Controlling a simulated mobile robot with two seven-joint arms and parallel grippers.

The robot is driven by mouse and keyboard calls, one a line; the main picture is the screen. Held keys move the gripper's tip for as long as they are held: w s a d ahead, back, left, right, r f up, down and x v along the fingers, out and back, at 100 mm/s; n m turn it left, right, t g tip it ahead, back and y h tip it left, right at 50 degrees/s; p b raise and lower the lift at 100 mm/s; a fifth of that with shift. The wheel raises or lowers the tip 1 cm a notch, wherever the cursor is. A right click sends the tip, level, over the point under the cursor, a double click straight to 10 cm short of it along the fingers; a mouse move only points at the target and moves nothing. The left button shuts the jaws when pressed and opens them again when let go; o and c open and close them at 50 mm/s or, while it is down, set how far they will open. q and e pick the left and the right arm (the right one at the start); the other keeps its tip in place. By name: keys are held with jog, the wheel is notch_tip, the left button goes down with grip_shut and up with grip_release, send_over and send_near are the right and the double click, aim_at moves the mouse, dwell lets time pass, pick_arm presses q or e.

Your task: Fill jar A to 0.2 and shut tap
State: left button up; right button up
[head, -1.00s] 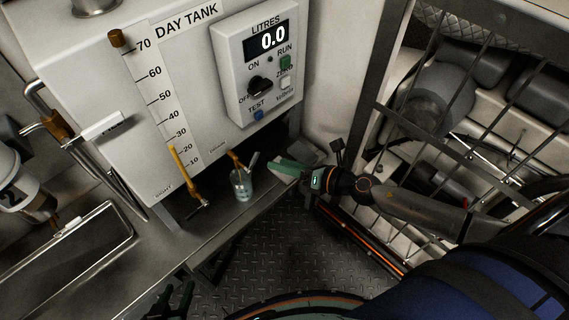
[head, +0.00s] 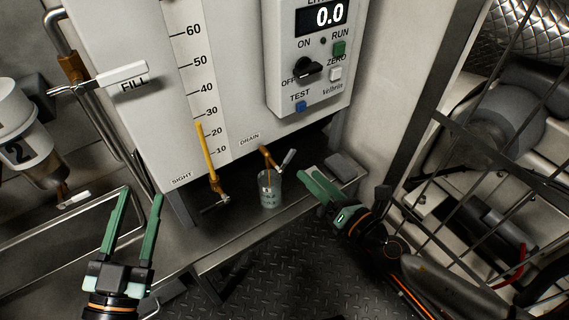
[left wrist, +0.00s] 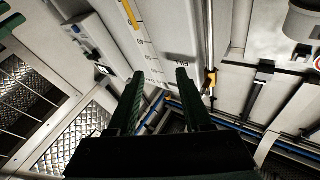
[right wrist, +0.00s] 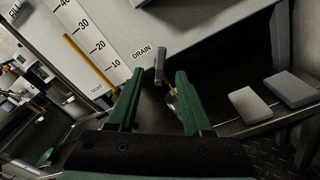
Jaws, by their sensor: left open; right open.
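A clear jar (head: 270,190) stands on the steel shelf under the brass drain tap (head: 266,156). Its lettering is too small to read, and I cannot tell its level. The drain tap's grey lever (head: 287,159) slants up to the right; it also shows in the right wrist view (right wrist: 159,63). My right gripper (head: 315,188) is open and empty, right of the jar and apart from it. In the right wrist view its finger partly hides the jar. My left gripper (head: 137,215) is open and empty, left of the tank's lower edge, below the white FILL handle (head: 121,76).
The litres display (head: 327,15) reads 0.0 above a black knob (head: 309,70). A yellow-marked sight tube (head: 206,150) has a small tap below it. Grey blocks (head: 345,166) lie right of the jar. A barred frame (head: 470,130) stands at right.

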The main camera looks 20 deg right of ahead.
aim_at(292, 156)
jog(key=shift+t, duration=0.3)
jog(key=p+x, duration=0.1)
jog(key=x, duration=0.4)
jog(key=shift+d+r, duration=0.1)
jog(key=x, duration=0.6)
jog(key=shift+w+f, duration=0.2)
jog(key=shift+w, duration=0.4)
pick_arm(q)
notch_tip(292, 156, down, 6)
jog(key=n+g+y, duration=0.1)
jog(key=g, duration=0.1)
jog(key=shift+w+a+f+y, duration=0.2)
jog(key=shift+w+f+y, duration=0.1)
jog(key=shift+y, duration=0.1)
jog(key=shift+r, duration=0.1)
pick_arm(e)
grip_shut()
